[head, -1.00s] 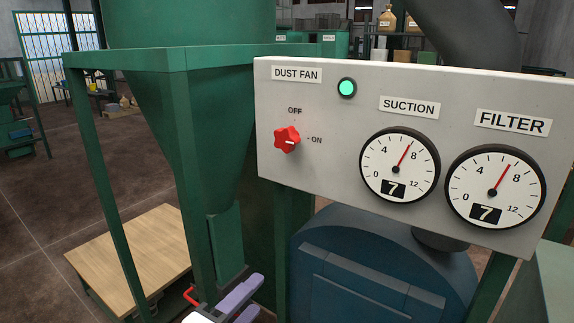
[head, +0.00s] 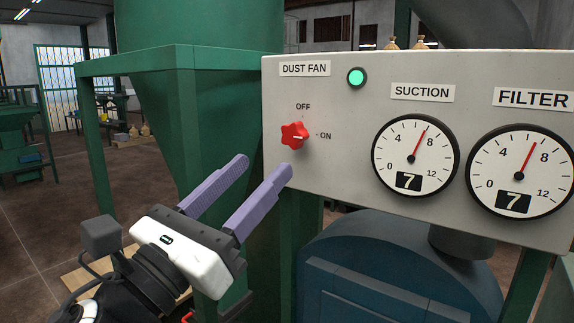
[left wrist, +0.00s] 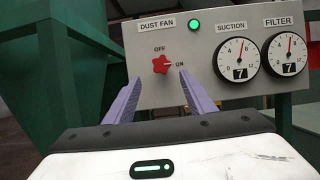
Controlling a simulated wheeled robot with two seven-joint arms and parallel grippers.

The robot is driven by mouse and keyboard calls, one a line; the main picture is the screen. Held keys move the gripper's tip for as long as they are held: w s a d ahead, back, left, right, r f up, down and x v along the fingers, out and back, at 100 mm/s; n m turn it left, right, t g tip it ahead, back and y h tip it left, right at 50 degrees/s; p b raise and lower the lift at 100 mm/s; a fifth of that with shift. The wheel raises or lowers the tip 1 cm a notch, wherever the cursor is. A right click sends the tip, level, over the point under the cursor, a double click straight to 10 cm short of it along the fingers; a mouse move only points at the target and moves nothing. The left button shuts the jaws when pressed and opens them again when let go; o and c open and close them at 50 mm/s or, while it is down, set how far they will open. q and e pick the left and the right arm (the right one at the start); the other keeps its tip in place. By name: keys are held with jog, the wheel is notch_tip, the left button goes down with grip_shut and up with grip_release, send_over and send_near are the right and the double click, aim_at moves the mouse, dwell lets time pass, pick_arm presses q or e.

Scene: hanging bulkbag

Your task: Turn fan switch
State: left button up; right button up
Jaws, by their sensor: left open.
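The red fan switch (head: 294,135) is a lobed knob on the grey panel (head: 340,170), under the DUST FAN label (head: 304,69). Its white mark points right, toward ON. The green lamp (head: 356,77) above it is lit. My left gripper (head: 266,166) is open and empty, below and left of the knob in the head view, with its purple fingers pointing up toward the panel. In the left wrist view, the knob (left wrist: 163,64) shows beyond and between the two fingertips (left wrist: 158,80), apart from them. My right gripper is not in view.
The suction gauge (head: 415,155) and filter gauge (head: 521,170) both show 7, right of the knob. A green hopper and frame (head: 190,100) stand left of the panel, close behind my left gripper. A blue machine housing (head: 390,265) is below the panel.

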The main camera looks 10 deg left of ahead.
aim_at(291, 140)
pick_arm(q)
jog(key=x, duration=0.7)
jog(key=shift+d+r, duration=0.15)
jog(key=shift+d, duration=0.05)
jog(key=shift+w+d+r, duration=0.1)
jog(key=shift+w+d, duration=0.05)
jog(key=shift+w, duration=0.35)
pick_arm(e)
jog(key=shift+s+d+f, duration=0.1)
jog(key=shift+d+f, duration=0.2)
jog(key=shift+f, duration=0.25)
pick_arm(q)
jog(key=c, duration=1)
jog(key=shift+c, duration=0.2)
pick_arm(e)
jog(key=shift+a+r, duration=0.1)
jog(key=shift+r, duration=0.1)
